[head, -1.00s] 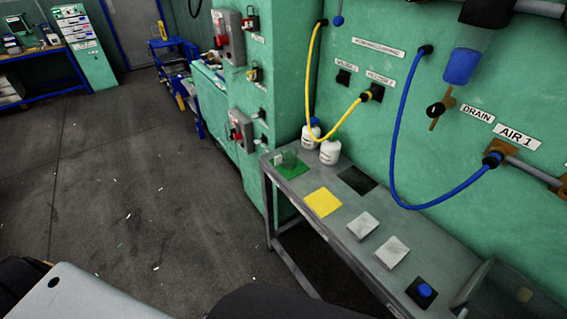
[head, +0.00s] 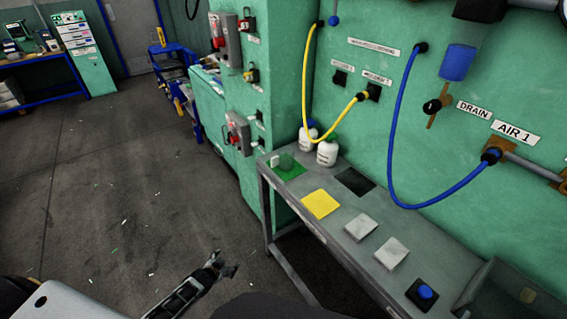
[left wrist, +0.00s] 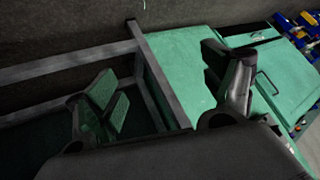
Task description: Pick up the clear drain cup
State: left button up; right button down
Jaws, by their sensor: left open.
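The clear drain cup (head: 286,160) stands on the green square (head: 290,172) at the far left end of the narrow grey bench in the head view. It is see-through and small there. My left gripper (head: 228,268) is low at the bottom of the head view, over the floor to the left of the bench and well apart from the cup. In the left wrist view its two fingers (left wrist: 165,100) are spread wide with nothing between them. The cup cannot be made out in the left wrist view. My right gripper is not in view.
Two white bottles (head: 327,153) stand right beside the cup. The bench (head: 330,230) also holds a yellow square (head: 321,204), a dark square (head: 354,181), pale grey pads (head: 391,253) and a blue button (head: 425,291). Yellow and blue hoses hang on the green wall.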

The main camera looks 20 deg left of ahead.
pick_arm(q)
jog(key=w+d+r+t, duration=0.2)
jog(key=w+r, duration=0.6)
jog(key=r, duration=0.1)
jog(key=t+h+b, duration=0.1)
jog(key=t+h, duration=0.5)
jog(key=t, duration=0.1)
send_near(282, 157)
jog(key=s, duration=0.2)
jog(key=shift+w+a+r, duration=0.15)
jog(key=shift+w+r, duration=0.1)
jog(key=shift+r, duration=0.05)
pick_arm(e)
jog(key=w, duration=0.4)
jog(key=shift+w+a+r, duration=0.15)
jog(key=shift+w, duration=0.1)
pick_arm(q)
jog(key=shift+w, duration=0.15)
jog(key=shift+x, duration=2.7)
jog(key=shift+f+b+x, duration=0.2)
jog(key=shift+b+x, duration=0.15)
jog(key=shift+x, duration=1.1)
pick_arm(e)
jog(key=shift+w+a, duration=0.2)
pick_arm(q)
jog(key=shift+w, duration=0.1)
